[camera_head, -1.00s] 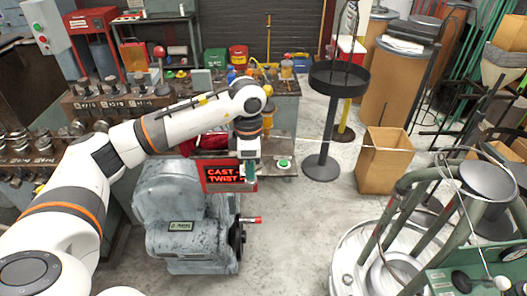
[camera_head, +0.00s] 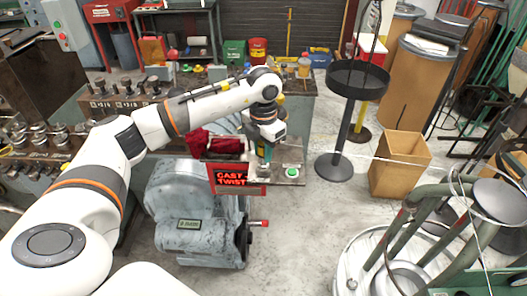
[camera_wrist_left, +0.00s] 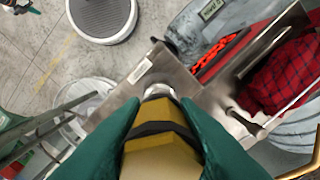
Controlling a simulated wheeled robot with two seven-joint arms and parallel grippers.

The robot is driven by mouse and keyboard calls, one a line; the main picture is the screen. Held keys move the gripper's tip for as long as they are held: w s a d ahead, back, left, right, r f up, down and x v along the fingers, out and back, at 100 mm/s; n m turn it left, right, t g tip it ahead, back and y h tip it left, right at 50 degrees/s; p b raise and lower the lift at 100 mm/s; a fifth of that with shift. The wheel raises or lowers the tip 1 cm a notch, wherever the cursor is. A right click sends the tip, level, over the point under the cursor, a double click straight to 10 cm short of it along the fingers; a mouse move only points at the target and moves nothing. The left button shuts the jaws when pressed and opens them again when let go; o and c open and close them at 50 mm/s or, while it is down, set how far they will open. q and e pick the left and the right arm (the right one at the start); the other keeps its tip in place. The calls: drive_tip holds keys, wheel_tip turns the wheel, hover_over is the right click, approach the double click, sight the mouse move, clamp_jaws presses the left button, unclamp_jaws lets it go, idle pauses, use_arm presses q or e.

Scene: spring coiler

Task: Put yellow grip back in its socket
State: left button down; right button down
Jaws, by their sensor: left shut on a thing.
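My left gripper (camera_head: 264,153) is over the metal shelf (camera_head: 279,181) above the red-lettered "CAST TWIST" sign, left of a green button (camera_head: 291,172). In the left wrist view, my left gripper's green fingers (camera_wrist_left: 160,135) are shut on the yellow grip (camera_wrist_left: 158,138), which has a dark band. A silvery round end (camera_wrist_left: 158,91) shows just beyond the grip, over the edge of the metal plate. I cannot tell whether this is the socket or part of the grip, or whether they touch. My right gripper is not in view.
A grey machine (camera_head: 197,207) stands below.

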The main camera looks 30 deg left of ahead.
use_arm(q)
drive_tip(key=shift+f, duration=0.95)
drive_tip(key=shift+f, duration=0.15)
drive_tip(key=c, duration=1.1)
unclamp_jaws()
